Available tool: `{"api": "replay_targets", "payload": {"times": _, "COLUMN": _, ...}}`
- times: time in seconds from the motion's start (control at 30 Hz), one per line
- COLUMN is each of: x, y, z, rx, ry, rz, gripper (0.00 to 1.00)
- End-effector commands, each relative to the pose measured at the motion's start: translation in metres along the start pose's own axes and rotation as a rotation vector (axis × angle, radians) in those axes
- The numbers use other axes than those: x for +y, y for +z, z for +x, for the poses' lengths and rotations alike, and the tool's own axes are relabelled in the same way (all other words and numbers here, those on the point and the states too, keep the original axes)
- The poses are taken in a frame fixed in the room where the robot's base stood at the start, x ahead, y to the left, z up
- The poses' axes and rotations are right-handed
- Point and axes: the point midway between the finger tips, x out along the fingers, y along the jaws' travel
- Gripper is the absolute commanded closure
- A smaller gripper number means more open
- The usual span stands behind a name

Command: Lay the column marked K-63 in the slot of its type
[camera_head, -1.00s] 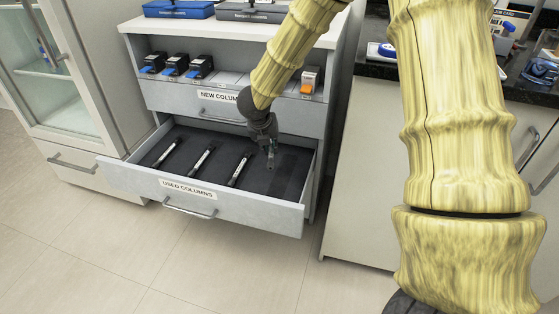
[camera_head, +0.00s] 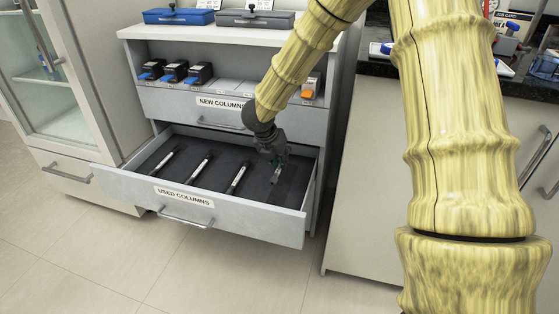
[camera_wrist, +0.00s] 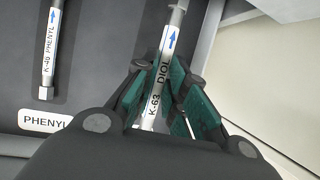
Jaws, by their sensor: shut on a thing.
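The column marked K-63 DIOL (camera_wrist: 171,40) is a slim white-labelled tube with a blue arrow. My gripper (camera_wrist: 164,92) is shut on it, with green pads on both sides of its label. In the head view my gripper (camera_head: 278,160) is over the right part of the open USED COLUMNS drawer (camera_head: 130,186). The column marked K-46 PHENYL (camera_wrist: 50,50) lies to the left in the wrist view, above a PHENYL label (camera_wrist: 46,121). The label by the K-63 column is hidden behind my gripper. I cannot tell whether that column touches the drawer floor.
Three columns lie in the drawer, the rightmost (camera_head: 238,178) left of my gripper. The drawer's right wall (camera_head: 310,190) is close to my gripper. Above is the NEW COLUMNS drawer (camera_head: 170,102) with several small boxes. Blue (camera_head: 178,16) and grey (camera_head: 252,19) cases stand on top.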

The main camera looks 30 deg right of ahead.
Motion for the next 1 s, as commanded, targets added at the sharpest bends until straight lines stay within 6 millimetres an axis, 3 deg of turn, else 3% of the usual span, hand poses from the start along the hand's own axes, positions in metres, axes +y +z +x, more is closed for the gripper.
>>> {"api": "replay_targets", "payload": {"times": 1.0, "x": 0.011, "y": -0.027, "z": 0.065, "rx": 0.000, "ry": 0.001, "rz": -0.001, "gripper": 1.00}}
